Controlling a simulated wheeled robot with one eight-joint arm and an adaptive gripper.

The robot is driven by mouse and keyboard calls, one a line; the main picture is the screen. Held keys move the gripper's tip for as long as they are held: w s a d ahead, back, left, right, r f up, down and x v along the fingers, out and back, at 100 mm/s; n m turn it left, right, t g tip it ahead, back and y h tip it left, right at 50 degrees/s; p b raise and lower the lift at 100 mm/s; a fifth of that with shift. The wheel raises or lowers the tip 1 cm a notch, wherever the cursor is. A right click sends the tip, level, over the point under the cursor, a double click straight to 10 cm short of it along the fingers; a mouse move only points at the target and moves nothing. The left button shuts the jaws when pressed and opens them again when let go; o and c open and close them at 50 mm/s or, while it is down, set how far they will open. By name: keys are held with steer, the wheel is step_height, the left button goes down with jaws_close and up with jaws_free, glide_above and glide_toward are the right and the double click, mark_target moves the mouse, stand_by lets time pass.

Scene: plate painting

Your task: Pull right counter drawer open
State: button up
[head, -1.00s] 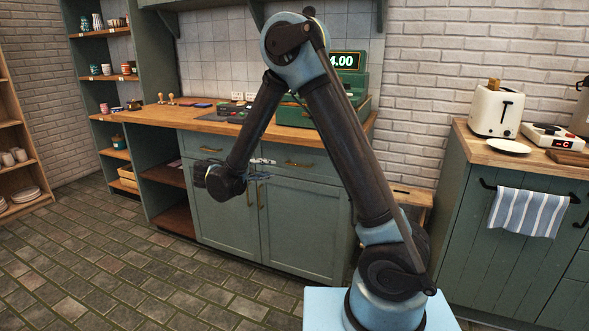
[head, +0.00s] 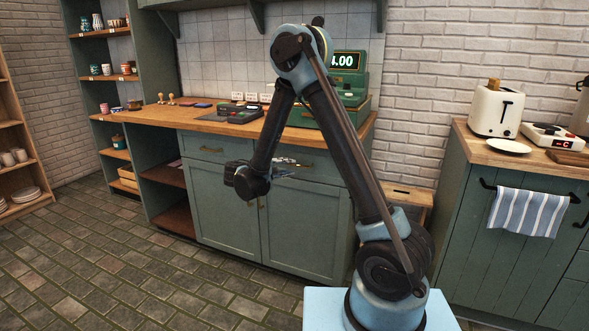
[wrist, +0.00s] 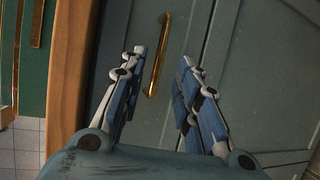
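The right counter drawer (head: 322,168) is a grey-green front under the wooden counter top, and it looks closed. It also shows in the wrist view (wrist: 190,30), turned on its side. Its brass handle (wrist: 160,50) lies between my two fingertips in that view. My gripper (wrist: 160,76) is open, with one finger on each side of the handle. I see no clear contact, and the gap in depth is hard to judge. In the head view my gripper (head: 296,164) is in front of the drawer and hides much of the handle.
The left drawer (head: 205,148) is closed beside it, with cabinet doors (head: 300,215) below. A green cash register (head: 348,90) and a dark keypad device (head: 230,113) stand on the counter (head: 190,123). A stool (head: 408,193) stands at right. The floor in front is clear.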

steer(key=shift+x, duration=2.4)
steer(key=shift+s, duration=0.1)
jaws_close()
